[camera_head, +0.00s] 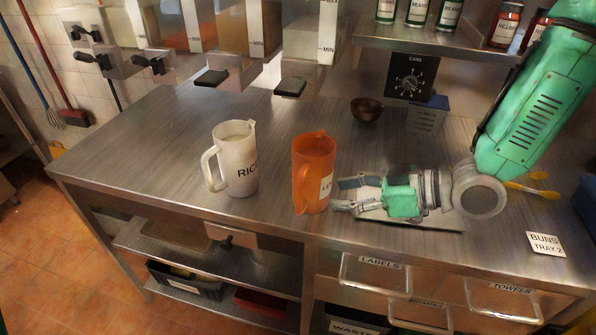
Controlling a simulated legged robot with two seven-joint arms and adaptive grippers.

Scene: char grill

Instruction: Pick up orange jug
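The orange jug (312,160) stands upright on the steel counter, with a white label on its right side and its handle toward the front. My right gripper (338,195) reaches in from the right, low over the counter. Its fingers are spread and point left at the jug's lower right side. The fingertips are very close to the jug; I cannot tell whether they touch it. My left gripper is not in view.
A white jug (236,160) marked "RIC" stands left of the orange jug. A dark bowl (366,109) and a blue-grey container (427,114) are behind. Dispensers line the back. Yellow-handled utensils (532,187) and a "BUNS TRAY 2" label (545,244) lie right. The left counter is clear.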

